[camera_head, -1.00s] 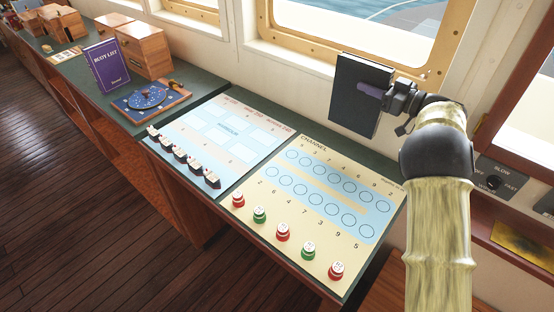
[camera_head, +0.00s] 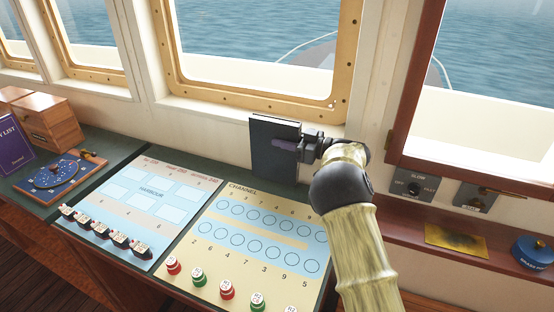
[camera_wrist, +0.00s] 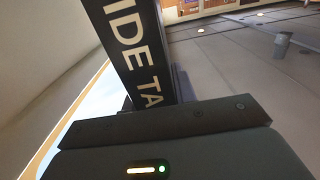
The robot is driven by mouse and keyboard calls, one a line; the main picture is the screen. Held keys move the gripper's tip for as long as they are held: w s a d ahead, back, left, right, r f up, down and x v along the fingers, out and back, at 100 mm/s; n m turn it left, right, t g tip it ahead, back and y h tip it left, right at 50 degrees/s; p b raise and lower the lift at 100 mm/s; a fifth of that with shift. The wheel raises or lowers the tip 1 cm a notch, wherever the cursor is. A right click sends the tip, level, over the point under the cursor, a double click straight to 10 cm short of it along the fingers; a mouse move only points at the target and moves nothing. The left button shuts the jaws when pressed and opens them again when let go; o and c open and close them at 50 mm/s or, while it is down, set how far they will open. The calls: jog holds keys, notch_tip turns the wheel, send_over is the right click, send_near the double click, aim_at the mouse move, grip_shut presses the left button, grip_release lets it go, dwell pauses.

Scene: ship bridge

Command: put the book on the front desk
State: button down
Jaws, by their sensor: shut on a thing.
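A dark book (camera_head: 268,152) is held upright in my gripper (camera_head: 290,146), in front of the window wall and behind the channel board. My gripper is shut on the book from its right side. In the wrist view the book's dark spine (camera_wrist: 138,50) shows large white letters, partly cut off, reading "IDE TA". The long front desk (camera_head: 105,150) with a green top runs along under the windows. The book's lower edge is close to the desk's back part; I cannot tell whether it touches.
The harbour board (camera_head: 150,200) with several ship pieces and the channel board (camera_head: 265,235) with red and green pieces cover much of the desk. A purple book (camera_head: 12,145), wooden box (camera_head: 50,122) and blue disc plate (camera_head: 50,175) stand at left. A blue round object (camera_head: 535,252) is at right.

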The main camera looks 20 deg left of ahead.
aim_at(284, 156)
jog(key=shift+f, duration=0.85)
jog(key=shift+w+f, duration=0.1)
jog(key=shift+f, duration=1.85)
jog(key=c, duration=1.1)
grip_release()
jog(key=shift+f, duration=0.1)
